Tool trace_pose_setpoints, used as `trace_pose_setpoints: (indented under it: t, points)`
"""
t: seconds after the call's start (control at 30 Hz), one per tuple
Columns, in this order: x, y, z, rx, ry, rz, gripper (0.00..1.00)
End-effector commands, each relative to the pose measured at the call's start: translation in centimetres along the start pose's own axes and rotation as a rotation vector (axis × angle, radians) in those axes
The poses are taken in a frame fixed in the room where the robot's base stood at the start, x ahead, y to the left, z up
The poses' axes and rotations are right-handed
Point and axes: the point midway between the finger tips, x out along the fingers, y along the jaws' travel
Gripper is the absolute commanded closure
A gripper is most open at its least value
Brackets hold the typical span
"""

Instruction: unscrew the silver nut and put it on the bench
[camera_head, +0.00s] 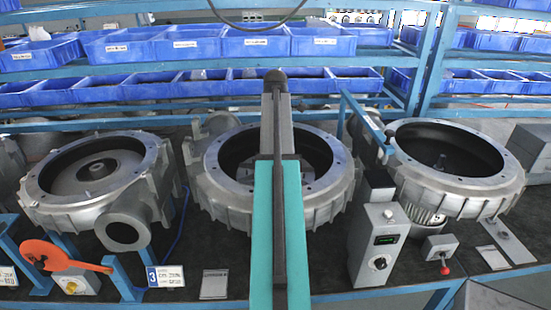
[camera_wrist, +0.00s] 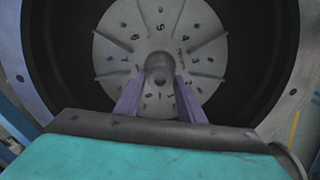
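In the wrist view a grey cylindrical hub piece, which looks like the silver nut (camera_wrist: 159,68), stands at the middle of a ribbed, numbered grey disc (camera_wrist: 197,42). The disc sits in a dark round housing. My gripper (camera_wrist: 159,80) has two purple fingers set apart, their tips at the left and right sides of the nut. I cannot tell whether the tips touch it or stand just short of it. In the head view my arm covers the middle blower housing (camera_head: 222,192), and the gripper and nut are hidden.
Blower housings stand left (camera_head: 40,197) and right (camera_head: 490,190) on the dark bench (camera_head: 330,225). A grey control box (camera_head: 377,245) and a red-knobbed box (camera_head: 437,250) stand at right front. An orange tool (camera_head: 60,257) lies front left. Blue bins (camera_head: 190,42) fill racks behind.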

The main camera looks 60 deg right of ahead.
Motion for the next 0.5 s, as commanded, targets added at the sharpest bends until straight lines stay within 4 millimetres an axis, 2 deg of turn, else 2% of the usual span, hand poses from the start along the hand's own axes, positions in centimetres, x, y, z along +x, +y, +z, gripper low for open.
trace_pose_setpoints:
  t: [0.5]
  points:
    - [-0.02,0.01,0.00,0.339,0.000,0.000,0.64]
